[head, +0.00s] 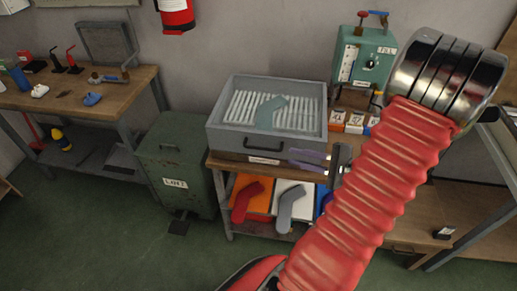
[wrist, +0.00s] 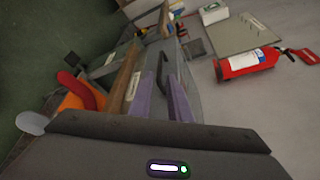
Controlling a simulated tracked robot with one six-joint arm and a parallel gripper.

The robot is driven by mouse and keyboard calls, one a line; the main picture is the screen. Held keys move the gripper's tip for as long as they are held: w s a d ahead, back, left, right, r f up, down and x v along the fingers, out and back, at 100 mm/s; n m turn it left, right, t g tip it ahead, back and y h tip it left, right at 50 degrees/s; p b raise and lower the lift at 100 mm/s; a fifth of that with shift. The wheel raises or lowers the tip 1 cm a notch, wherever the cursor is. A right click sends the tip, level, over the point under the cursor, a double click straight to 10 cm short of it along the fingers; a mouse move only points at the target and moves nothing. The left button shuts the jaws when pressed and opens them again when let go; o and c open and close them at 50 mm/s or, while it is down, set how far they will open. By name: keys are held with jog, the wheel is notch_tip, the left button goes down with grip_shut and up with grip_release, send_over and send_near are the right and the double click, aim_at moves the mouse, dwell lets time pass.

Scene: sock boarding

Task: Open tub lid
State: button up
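A green metal tub (head: 178,185) with a label on its front stands on the floor left of the bench. Its flat lid (head: 190,133) is shut and carries a small dark handle. A dark pedal sits at its foot. My gripper (head: 309,160) is to the right of the tub, in front of the grey slatted box. Its two purple fingers, also in the wrist view (wrist: 160,103), stand apart with nothing seen between them held. They are clear of the tub lid.
A grey box (head: 232,138) with slats, a sock-like shape and a front handle sits on the bench. A wooden workbench (head: 125,95) stands left. A fire extinguisher (head: 176,14) hangs on the wall. Green floor is clear in front of the tub.

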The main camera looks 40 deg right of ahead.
aim_at(263, 149)
jog(key=shift+x, duration=6.9)
jog(key=shift+a+f, duration=0.1)
jog(key=shift+c, duration=0.4)
grip_shut()
